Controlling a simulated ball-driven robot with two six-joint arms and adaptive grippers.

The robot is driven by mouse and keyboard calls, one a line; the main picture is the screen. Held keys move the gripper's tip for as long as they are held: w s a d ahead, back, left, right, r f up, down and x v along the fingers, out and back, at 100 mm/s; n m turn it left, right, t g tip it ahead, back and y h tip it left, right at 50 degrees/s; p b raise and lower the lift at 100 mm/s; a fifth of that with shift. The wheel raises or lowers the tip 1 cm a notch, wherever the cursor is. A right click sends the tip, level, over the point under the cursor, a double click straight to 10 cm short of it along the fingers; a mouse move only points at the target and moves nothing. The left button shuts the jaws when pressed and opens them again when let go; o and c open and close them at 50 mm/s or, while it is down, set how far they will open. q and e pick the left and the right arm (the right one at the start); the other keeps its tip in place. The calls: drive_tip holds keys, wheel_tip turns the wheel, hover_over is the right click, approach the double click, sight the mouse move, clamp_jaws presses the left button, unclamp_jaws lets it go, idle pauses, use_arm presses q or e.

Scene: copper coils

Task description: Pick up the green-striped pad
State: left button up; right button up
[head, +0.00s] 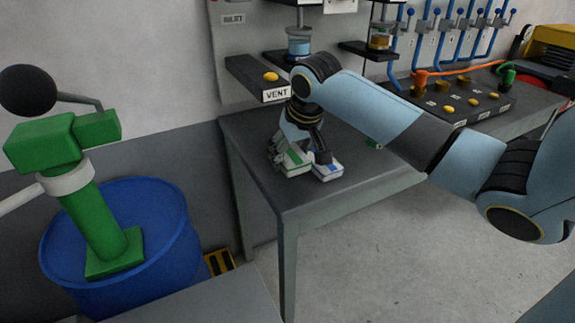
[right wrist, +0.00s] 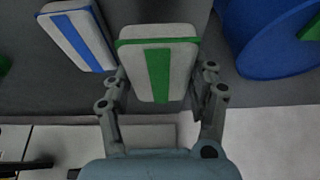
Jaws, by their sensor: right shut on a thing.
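The green-striped pad (right wrist: 158,72) is a pale block with a green T-shaped stripe; in the head view it shows at the gripper (head: 293,160). My right gripper (right wrist: 160,85) is shut on it, with one finger on each side of the pad. In the head view my right gripper (head: 297,152) is low over the dark table, and its fingers partly hide the pad. A blue-striped pad (head: 327,171) lies on the table just right of it; it also shows at the upper left of the right wrist view (right wrist: 80,35). My left gripper is not in view.
The dark table (head: 300,200) has free room in front of the pads. A blue barrel (head: 165,240) with a green hand pump (head: 95,200) stands at left. A control panel (head: 460,100) is at right.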

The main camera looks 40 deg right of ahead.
drive_tip(key=s+d+r+p, duration=0.2)
drive_tip(key=s+d+r, duration=0.3)
drive_tip(key=s, duration=0.5)
drive_tip(key=shift+r, duration=0.55)
